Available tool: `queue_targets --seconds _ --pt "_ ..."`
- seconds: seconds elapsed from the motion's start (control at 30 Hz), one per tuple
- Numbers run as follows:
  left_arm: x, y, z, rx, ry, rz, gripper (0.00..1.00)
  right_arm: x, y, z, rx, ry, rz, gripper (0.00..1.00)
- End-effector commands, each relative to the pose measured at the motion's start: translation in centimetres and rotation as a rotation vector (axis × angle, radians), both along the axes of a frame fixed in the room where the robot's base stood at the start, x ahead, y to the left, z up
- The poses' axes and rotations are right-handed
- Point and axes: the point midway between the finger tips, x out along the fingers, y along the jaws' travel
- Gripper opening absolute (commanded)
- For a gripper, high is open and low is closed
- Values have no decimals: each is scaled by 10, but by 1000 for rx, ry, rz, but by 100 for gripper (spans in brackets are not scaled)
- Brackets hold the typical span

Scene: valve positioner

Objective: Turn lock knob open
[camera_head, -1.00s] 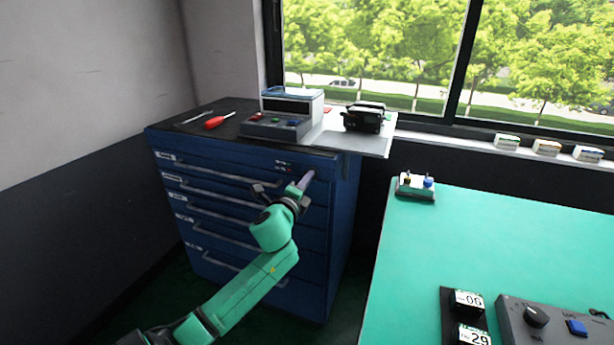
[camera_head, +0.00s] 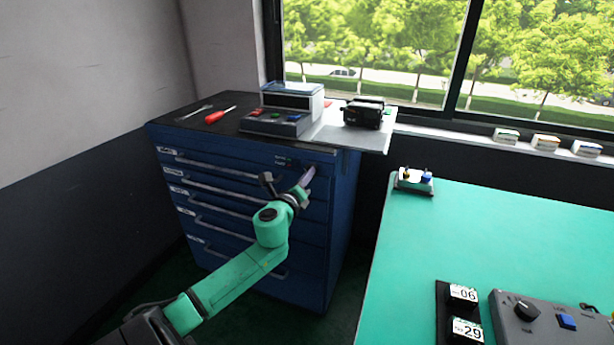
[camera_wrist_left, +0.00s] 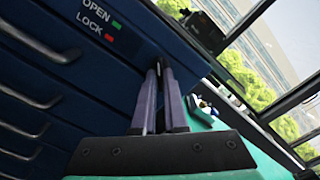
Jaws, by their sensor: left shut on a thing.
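The blue drawer cabinet (camera_head: 312,255) stands by the window. On its top right front, the wrist view shows the label OPEN (camera_wrist_left: 96,10) beside a green mark (camera_wrist_left: 116,24) and LOCK (camera_wrist_left: 89,22) beside a red mark (camera_wrist_left: 109,38). My left gripper (camera_head: 310,171) reaches to the cabinet's upper right front corner, right of these labels. In the wrist view its two long fingers (camera_wrist_left: 159,65) come together at the cabinet face, shut on the lock knob. The knob is hidden by the fingertips, so its angle cannot be told. My right gripper is out of view.
On the cabinet top lie a red screwdriver (camera_head: 220,115), an instrument box (camera_head: 283,113) and a black device (camera_head: 363,114) on a grey plate (camera_head: 350,138) that overhangs the right edge. A green table (camera_head: 500,235) stands at right, with a gap between it and the cabinet.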

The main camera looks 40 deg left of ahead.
Motion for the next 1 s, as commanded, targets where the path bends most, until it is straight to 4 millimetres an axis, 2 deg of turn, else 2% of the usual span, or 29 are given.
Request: queue_targets --seconds 0.27,0.3,0.33,0.37,0.63,0.77,0.87,1.0 --pt "0 -1 -2 2 4 -1 0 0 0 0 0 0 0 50" --pt "0 -1 -2 2 4 -1 25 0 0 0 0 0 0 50" --pt "0 0 -2 2 4 -1 37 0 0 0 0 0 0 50" --pt "0 0 -2 2 4 -1 40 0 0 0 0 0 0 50" --pt "0 0 -1 0 2 0 40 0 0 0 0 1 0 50" --pt "-7 -3 -2 -1 2 -1 40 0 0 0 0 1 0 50" --pt "-20 -8 -2 -1 4 -1 40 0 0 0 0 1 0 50" --pt "-53 -19 -4 -2 6 -1 40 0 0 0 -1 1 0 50"
